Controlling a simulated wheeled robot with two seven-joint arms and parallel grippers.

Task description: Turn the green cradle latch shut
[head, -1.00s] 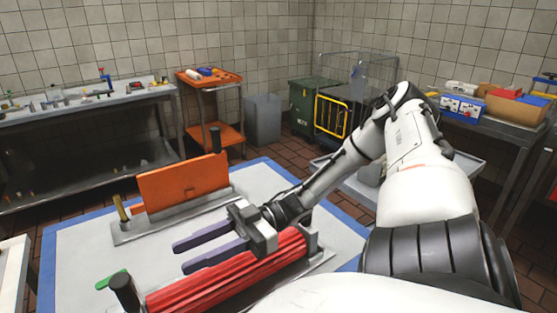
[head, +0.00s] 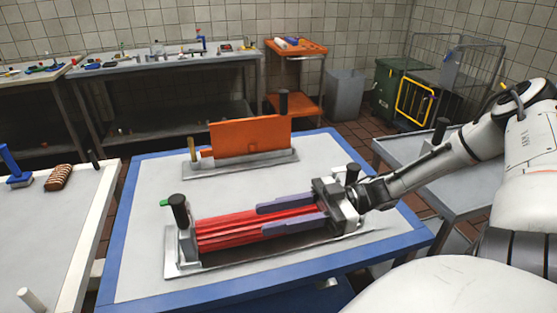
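The green latch (head: 165,202) is a small tab beside a black-topped post (head: 178,208) at the left end of the near metal cradle (head: 176,266). It points left, and its far side is partly hidden by the post. A long red ribbed piece (head: 225,234) lies in this cradle. My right gripper (head: 262,220) reaches in from the right, with its two purple fingers apart and pointing left. They appear over the red piece, well to the right of the latch; whether they touch it cannot be told. My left gripper is not in view.
A second cradle (head: 200,172) behind holds an upright orange panel (head: 235,139), with a black-topped post at its right end. The blue-edged table (head: 350,262) has free room around both. A white table (head: 45,235) at left carries a blue-handled tool (head: 12,165) and a brown striped item (head: 59,177).

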